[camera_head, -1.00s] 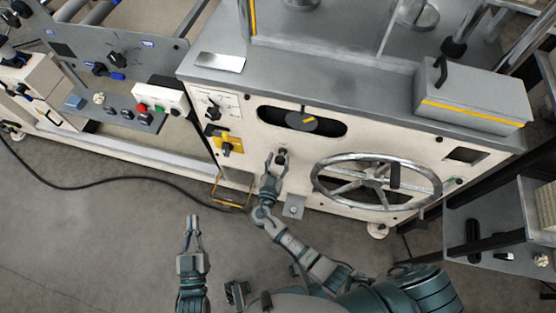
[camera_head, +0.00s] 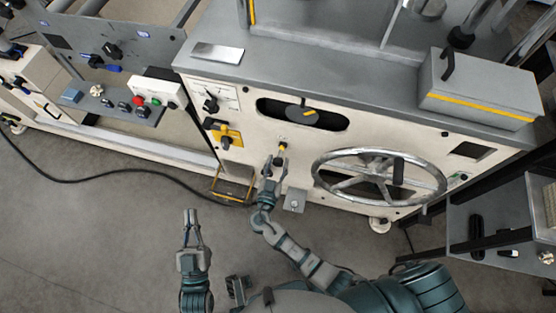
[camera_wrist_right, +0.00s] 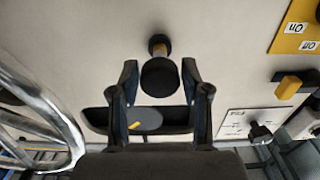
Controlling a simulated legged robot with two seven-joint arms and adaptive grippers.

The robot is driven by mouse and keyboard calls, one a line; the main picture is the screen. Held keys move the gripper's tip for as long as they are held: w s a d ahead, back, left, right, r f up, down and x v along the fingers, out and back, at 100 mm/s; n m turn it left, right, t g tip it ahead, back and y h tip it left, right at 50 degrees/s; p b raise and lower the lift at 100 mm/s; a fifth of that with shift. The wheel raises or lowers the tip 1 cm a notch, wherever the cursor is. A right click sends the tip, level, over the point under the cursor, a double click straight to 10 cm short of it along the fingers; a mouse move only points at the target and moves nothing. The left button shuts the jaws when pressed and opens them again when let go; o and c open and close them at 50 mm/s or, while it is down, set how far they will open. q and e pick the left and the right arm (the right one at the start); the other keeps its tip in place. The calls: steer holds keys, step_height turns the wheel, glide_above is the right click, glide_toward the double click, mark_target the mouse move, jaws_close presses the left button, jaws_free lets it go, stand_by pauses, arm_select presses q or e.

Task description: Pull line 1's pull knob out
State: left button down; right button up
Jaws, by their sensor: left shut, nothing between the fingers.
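The pull knob (camera_head: 282,147) is on the cream front panel, below the oval slot and left of the handwheel. In the right wrist view it is a black round knob (camera_wrist_right: 160,78) on a brass-coloured stem, with a length of stem visible between knob and panel. My right gripper (camera_head: 274,163) is just below and in front of the knob in the head view. Its fingers (camera_wrist_right: 159,69) are spread on either side of the knob in the right wrist view, with gaps, not touching it. My left gripper (camera_head: 190,215) is shut and empty over the floor.
The spoked handwheel (camera_head: 380,178) is right of my right gripper. A yellow switch plate (camera_head: 225,134) and a dial panel (camera_head: 213,97) are to the left. A black cable (camera_head: 110,174) crosses the floor. A grey box (camera_head: 478,88) stands on top.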

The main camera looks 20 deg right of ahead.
steer(key=shift+o, duration=0.4)
steer(key=shift+r, duration=0.1)
steer(key=shift+a, duration=0.1)
steer(key=v, duration=1.2)
